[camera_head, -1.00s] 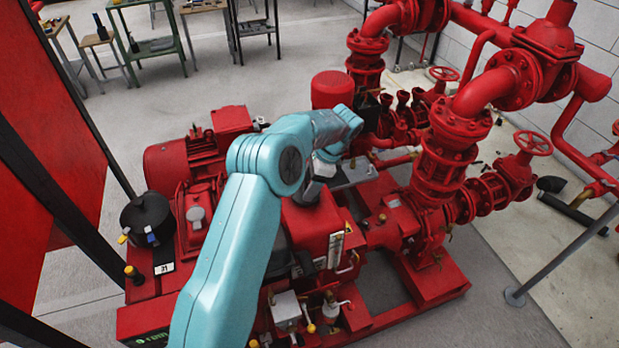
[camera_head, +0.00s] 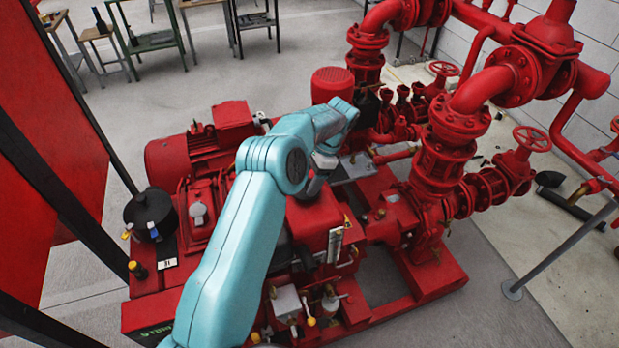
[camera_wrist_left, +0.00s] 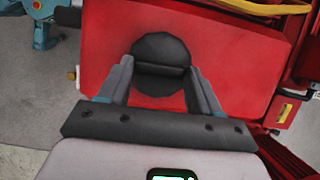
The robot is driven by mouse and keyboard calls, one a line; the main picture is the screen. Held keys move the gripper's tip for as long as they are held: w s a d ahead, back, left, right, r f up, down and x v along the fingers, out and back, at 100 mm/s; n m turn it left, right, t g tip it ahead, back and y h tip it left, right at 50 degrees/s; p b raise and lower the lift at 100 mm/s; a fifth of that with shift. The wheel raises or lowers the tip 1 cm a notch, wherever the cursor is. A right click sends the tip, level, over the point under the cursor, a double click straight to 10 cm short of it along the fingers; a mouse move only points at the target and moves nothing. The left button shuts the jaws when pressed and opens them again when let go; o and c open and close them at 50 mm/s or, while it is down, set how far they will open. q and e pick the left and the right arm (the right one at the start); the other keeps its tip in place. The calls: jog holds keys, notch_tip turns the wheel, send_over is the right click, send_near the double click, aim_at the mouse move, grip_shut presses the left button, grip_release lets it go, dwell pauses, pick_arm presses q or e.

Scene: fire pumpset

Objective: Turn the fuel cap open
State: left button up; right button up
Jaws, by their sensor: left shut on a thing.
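The fuel cap (camera_wrist_left: 161,52) is a round black cap with a raised bar across it, on the flat red tank top (camera_wrist_left: 231,50) in the left wrist view. My left gripper (camera_wrist_left: 161,75) has its two fingers at opposite ends of that bar and is shut on the cap. In the head view my teal left arm (camera_head: 255,215) reaches over the red pumpset, and its wrist (camera_head: 320,175) points down at the red tank. The arm hides the cap and the fingertips there. My right gripper is not in view.
Red pipes and a valve (camera_head: 450,140) stand right of my arm. A red motor (camera_head: 195,150) and a black round pot (camera_head: 148,212) are to its left. Small fittings (camera_head: 290,308) sit near the front. Open floor (camera_head: 500,240) lies at the right.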

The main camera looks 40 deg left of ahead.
pick_arm(q)
jog(key=o, duration=1.1)
jog(key=shift+c, duration=0.2)
jog(key=p+v, duration=1.1)
jog(key=v, duration=0.1)
jog(key=shift+s, duration=0.15)
